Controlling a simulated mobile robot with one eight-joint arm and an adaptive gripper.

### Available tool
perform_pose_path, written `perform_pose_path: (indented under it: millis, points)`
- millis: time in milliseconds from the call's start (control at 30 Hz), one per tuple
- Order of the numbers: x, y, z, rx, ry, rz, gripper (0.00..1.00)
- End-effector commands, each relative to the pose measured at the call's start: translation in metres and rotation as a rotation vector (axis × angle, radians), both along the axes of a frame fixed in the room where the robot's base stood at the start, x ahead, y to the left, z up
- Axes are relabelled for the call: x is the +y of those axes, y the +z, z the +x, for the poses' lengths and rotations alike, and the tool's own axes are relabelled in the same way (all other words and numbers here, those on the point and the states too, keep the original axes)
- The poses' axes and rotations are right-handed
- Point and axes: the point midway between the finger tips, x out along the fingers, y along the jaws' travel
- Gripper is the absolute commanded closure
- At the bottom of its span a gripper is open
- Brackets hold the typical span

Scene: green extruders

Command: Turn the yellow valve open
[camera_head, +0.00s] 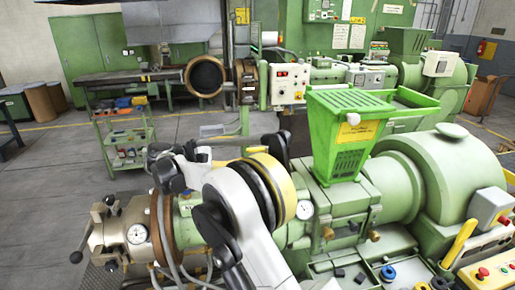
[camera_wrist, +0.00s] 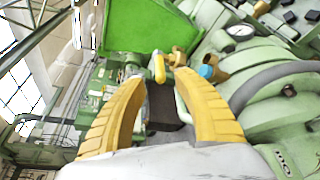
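A small yellow valve handle (camera_wrist: 159,67) shows in the wrist view beside brass-coloured fittings (camera_wrist: 178,57), just beyond my fingertips. My gripper (camera_wrist: 160,82) is open, with its two curved yellow fingers apart on either side of the handle's line in the picture. I see no contact between the fingers and the handle. The gripper's fingers do not show clearly in the head view, where my white arm covers part of the extruder. A larger yellow lever (camera_head: 458,243) stands at the lower right of the head view; I cannot tell whether it is the same part.
A green hopper (camera_head: 345,130) rises from the near extruder (camera_head: 400,185); a green surface (camera_wrist: 150,30) fills the upper wrist view. A blue-capped fitting (camera_wrist: 208,70) sits right of the yellow handle. A control panel (camera_head: 490,272) is at lower right. Floor (camera_head: 50,180) at left is clear.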

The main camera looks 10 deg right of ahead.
Motion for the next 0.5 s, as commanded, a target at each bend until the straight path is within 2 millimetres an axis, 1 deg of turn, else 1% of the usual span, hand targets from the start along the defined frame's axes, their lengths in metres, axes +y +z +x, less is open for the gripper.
perform_pose_path:
  millis: [33,200,333,500]
  points:
    - [-0.012,-0.001,0.003,0.000,-0.004,0.000,0.63]
    - [-0.039,-0.008,0.013,0.000,-0.001,0.001,0.63]
    - [-0.052,-0.011,0.017,0.000,-0.001,0.001,0.63]
    - [-0.057,-0.013,0.020,0.000,0.002,0.001,0.63]
